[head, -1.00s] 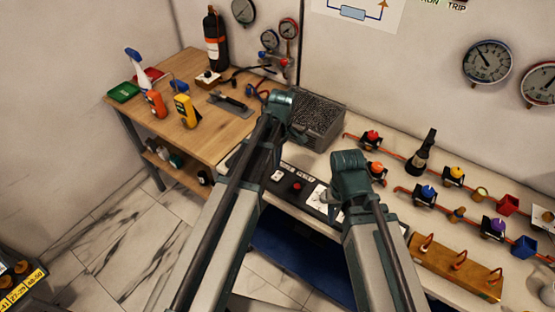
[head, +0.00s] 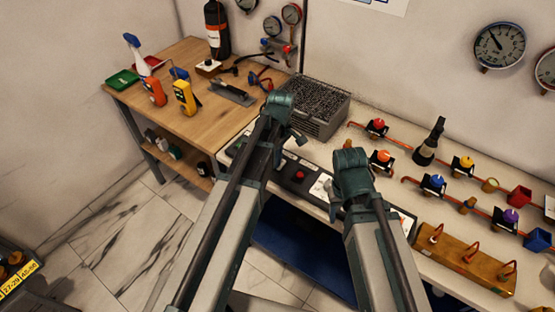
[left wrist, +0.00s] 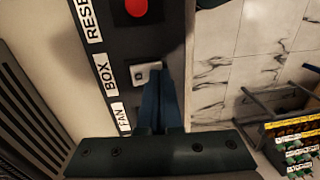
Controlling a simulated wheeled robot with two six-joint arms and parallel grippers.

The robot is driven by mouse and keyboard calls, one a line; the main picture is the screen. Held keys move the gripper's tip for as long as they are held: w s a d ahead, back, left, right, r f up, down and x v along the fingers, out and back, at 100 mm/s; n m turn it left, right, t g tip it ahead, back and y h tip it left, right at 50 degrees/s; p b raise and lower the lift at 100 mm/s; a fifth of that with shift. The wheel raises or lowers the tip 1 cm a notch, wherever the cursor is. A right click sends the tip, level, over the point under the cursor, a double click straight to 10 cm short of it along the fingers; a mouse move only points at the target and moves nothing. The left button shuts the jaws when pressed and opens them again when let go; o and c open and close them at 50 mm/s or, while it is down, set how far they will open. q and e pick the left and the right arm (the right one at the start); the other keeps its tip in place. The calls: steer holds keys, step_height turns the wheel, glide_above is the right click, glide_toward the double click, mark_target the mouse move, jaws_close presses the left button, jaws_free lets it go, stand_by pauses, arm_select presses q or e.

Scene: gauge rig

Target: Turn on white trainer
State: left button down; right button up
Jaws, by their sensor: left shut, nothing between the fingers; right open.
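A dark control panel (head: 312,181) lies along the front of the bench, with a red button and white labels. In the left wrist view, the panel shows a red button (left wrist: 136,7) by a label reading "RESE", and a white rocker switch (left wrist: 145,74) by the label "BOX". A "FAN" label (left wrist: 121,117) is below. My left gripper (head: 297,138) is shut and empty over the panel; in the left wrist view its fingertips (left wrist: 160,77) are at the white switch's edge. Contact cannot be told. My right gripper (head: 335,203) is open over the panel's right part. No thing marked trainer is readable.
A grey mesh-topped box (head: 318,105) stands behind the panel. Valves on red pipes (head: 437,183) and a wooden block with hooks (head: 468,260) are to the right. A wooden table (head: 180,85) with tools is at the left.

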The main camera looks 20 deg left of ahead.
arm_select(q)
steer(key=shift+w, duration=0.2)
steer(key=shift+w+d+r, duration=0.2)
steer(key=shift+w+d, duration=0.1)
steer(key=shift+w, duration=0.3)
arm_select(e)
steer(key=shift+r, duration=0.25)
arm_select(q)
steer(key=shift+r+p, duration=0.1)
steer(key=shift+p, duration=0.2)
steer(key=shift+r+p, duration=0.4)
arm_select(e)
steer(key=shift+d+r, duration=0.1)
steer(key=shift+r, duration=0.35)
arm_select(q)
step_height(320, 180, up, 13)
steer(key=s+p, duration=0.1)
steer(key=p, duration=1.2)
steer(key=shift+s+a, duration=0.3)
arm_select(e)
step_height(320, 180, up, 13)
steer(key=d, duration=0.1)
steer(key=shift+d, duration=0.15)
arm_select(q)
steer(key=shift+f, duration=0.1)
